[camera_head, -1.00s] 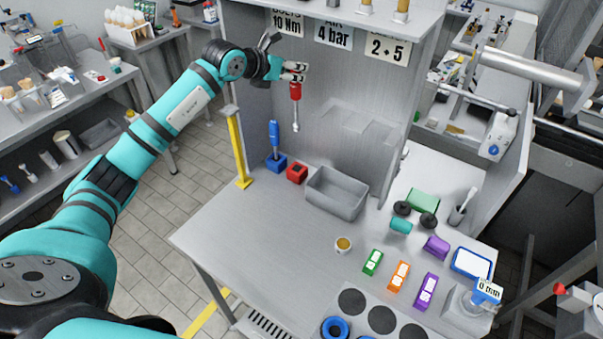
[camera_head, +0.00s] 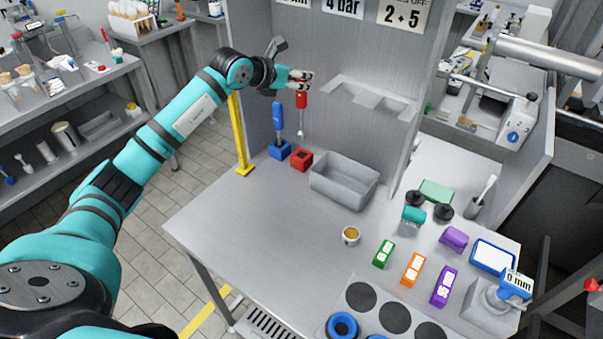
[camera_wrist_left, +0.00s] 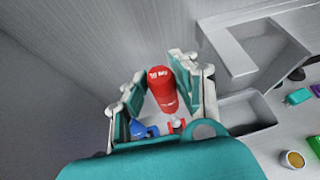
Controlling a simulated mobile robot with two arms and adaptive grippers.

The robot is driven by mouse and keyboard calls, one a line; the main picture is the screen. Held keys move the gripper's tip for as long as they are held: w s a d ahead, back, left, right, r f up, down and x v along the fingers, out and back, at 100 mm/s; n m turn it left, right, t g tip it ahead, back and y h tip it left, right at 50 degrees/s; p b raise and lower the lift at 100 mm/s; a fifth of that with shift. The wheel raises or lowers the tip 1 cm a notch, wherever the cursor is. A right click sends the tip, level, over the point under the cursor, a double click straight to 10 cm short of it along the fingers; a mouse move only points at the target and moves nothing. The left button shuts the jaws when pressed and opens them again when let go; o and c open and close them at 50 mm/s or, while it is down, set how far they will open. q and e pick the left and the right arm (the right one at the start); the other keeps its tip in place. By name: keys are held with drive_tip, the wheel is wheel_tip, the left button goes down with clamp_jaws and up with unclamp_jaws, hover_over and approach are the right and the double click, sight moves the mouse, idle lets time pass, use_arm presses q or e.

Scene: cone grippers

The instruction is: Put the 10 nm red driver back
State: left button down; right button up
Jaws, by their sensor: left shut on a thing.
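My left gripper (camera_head: 299,79) is shut on the red driver (camera_head: 301,100), which hangs upright with its shaft pointing down. In the head view the driver's tip is above the red holder block (camera_head: 302,159), apart from it or nearly so. In the left wrist view the red handle (camera_wrist_left: 161,90) sits between the fingers, and the red holder (camera_wrist_left: 177,122) shows partly below it. The blue driver (camera_head: 278,117) stands upright in the blue holder block (camera_head: 279,150), just left of the red holder. My right gripper is not in view.
A grey bin (camera_head: 344,181) stands right of the red holder. A bracket (camera_head: 368,98) juts from the back panel, right of my left gripper. A yellow post (camera_head: 239,135) rises at the table's left edge. The table's front left (camera_head: 245,230) is clear.

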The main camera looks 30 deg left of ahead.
use_arm(q)
drive_tip(key=b, duration=0.6)
hover_over(299, 134)
wheel_tip(299, 134, down, 11)
drive_tip(key=shift+w+r, duration=0.1)
drive_tip(key=shift+r, duration=0.05)
drive_tip(key=c, duration=1)
unclamp_jaws()
drive_tip(key=shift+c, duration=0.2)
